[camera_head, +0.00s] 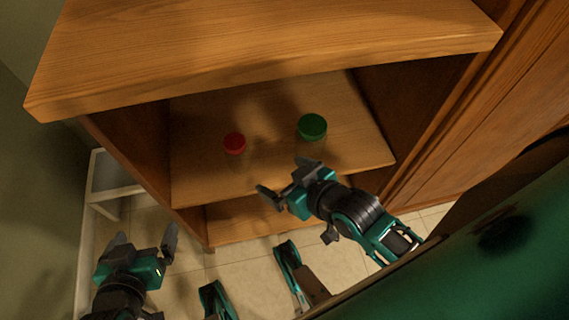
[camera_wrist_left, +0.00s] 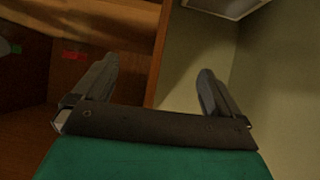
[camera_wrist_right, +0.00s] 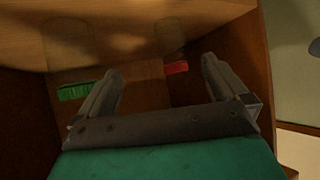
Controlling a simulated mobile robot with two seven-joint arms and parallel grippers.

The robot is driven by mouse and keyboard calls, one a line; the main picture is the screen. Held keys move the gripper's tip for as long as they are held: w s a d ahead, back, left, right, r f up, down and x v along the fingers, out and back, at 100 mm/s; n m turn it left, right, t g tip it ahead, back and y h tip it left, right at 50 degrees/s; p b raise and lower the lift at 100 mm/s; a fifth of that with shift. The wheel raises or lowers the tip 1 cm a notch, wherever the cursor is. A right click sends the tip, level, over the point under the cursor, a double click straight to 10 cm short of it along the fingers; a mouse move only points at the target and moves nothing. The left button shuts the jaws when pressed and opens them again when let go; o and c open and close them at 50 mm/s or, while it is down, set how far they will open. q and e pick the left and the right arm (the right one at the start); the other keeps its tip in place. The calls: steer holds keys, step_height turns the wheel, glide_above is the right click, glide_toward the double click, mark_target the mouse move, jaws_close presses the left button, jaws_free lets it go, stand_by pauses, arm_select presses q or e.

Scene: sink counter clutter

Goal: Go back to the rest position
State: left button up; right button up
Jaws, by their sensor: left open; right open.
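A red round lid-like piece (camera_head: 234,143) and a larger green one (camera_head: 312,126) sit apart on the inner shelf of a wooden cabinet. The right wrist view shows the green piece (camera_wrist_right: 75,91) left of the fingers and the red piece (camera_wrist_right: 176,68) between them, further off. Faint clear outlines show above both there; I cannot tell what they are. My right gripper (camera_head: 287,180) is open and empty at the shelf's front, below the green piece in the head view. My left gripper (camera_head: 145,244) is open and empty at lower left, outside the cabinet.
The wooden cabinet top (camera_head: 260,50) overhangs the shelf (camera_head: 280,180). Cabinet side walls stand left and right of the opening. A white frame (camera_head: 105,180) stands at left by the wall. Tiled floor (camera_head: 250,272) is open in front.

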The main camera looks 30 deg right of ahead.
arm_select(q)
steer(key=s+a+r+y+p, duration=0.1)
steer(key=a+r+p, duration=0.2)
steer(key=r+p, duration=0.8)
steer(key=shift+s+a+r+p, duration=0.15)
steer(key=shift+s+r+p, duration=0.2)
steer(key=shift+p, duration=2.2)
arm_select(e)
steer(key=s+d+r, duration=0.1)
steer(key=d+r, duration=0.2)
steer(key=r, duration=0.9)
steer(key=shift+s+h, duration=0.15)
steer(key=shift+h, duration=0.25)
steer(key=shift+d, duration=0.1)
